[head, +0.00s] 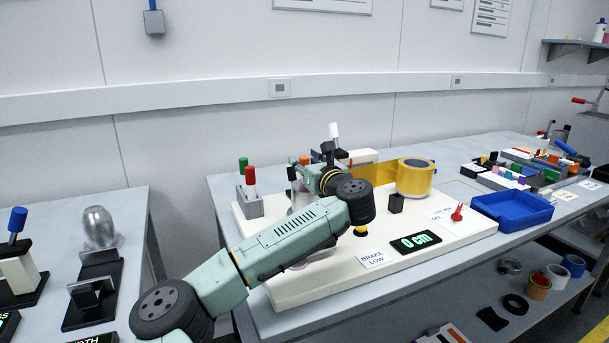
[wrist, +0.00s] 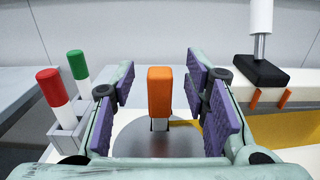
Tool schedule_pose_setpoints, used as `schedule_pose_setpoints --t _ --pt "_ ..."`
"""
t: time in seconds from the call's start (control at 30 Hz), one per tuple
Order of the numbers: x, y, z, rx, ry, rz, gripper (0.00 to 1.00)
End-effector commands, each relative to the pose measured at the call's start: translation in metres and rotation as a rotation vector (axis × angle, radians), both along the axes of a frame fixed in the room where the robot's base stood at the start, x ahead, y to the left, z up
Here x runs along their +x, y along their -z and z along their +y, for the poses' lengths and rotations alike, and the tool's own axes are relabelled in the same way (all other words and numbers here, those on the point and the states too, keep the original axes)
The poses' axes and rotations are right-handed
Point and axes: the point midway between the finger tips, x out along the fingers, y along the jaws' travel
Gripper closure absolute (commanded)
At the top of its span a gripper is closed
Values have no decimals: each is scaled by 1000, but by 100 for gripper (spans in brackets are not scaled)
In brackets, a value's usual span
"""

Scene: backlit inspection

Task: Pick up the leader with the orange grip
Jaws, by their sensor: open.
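The orange grip of the leader (wrist: 159,90) stands upright in the wrist view, above a round grey disc (wrist: 155,145). A small bit of it also shows in the head view (head: 304,160), mostly hidden by my arm. A yellow strip runs from the grip's base to the right, partly behind my finger. My gripper (wrist: 161,88) is open, with purple-padded fingers on the left and right of the grip. Gaps show on both sides, so it does not appear to touch. In the head view the yellow strip (head: 372,173) leads to a yellow roll (head: 415,180).
Red (wrist: 50,86) and green (wrist: 78,65) handled tools stand in a grey holder left of my gripper. A white-handled post on a black block (wrist: 254,72) stands to the right. A "0 cm" display (head: 415,241) and blue tray (head: 512,210) lie further right.

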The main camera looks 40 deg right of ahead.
Motion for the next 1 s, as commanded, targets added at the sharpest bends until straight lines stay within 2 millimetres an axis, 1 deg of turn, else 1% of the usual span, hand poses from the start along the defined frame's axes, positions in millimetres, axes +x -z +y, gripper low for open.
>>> schedule_pose_setpoints --t 0.1,0.33,0.9,0.93,1.0 --pt "8 0 -2 0 0 1 58" --pt "8 1 -2 -1 1 0 59" --pt "8 1 -2 -1 1 0 97" --pt "8 1 -2 -1 1 0 99" --pt "8 1 -2 -1 1 0 100"
